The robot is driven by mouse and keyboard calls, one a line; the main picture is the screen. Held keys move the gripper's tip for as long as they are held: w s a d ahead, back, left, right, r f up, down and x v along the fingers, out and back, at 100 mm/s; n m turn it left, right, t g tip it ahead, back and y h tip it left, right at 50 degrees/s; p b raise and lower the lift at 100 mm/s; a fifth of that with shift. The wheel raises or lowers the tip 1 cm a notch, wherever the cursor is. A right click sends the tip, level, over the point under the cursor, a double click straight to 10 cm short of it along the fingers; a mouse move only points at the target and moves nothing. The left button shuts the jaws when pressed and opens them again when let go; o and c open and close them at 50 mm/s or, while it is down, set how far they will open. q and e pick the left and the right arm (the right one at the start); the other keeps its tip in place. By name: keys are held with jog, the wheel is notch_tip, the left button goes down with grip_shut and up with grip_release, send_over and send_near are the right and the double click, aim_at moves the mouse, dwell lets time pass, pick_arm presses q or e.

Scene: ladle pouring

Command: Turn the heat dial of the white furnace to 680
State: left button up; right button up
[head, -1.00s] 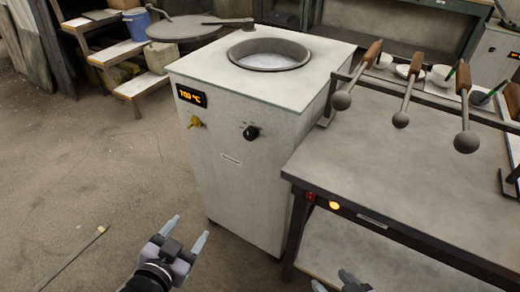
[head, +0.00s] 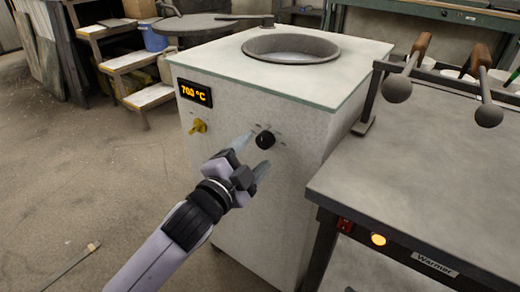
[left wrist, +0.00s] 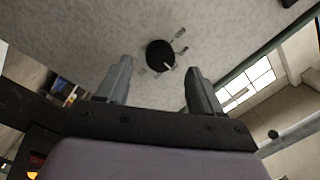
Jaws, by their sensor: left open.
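The white furnace (head: 240,200) stands in the middle of the head view, its display (head: 195,92) reading 700 °C in orange. My right gripper is not in view.
A grey workbench (head: 420,170) stands close to the furnace's right side, with ladles (head: 398,88) on a rack above it. The round crucible opening (head: 292,46) is in the furnace top. Wooden steps (head: 118,60) stand behind left. The floor at left is mostly clear.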

aim_at(263, 143)
pick_arm(q)
jog(key=shift+x, duration=1.1)
jog(key=shift+w+d, duration=0.3)
jog(key=shift+w, duration=0.2)
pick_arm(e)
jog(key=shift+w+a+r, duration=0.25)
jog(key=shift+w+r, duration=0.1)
pick_arm(q)
jog(key=c, duration=1.1)
jog(key=shift+o, duration=0.2)
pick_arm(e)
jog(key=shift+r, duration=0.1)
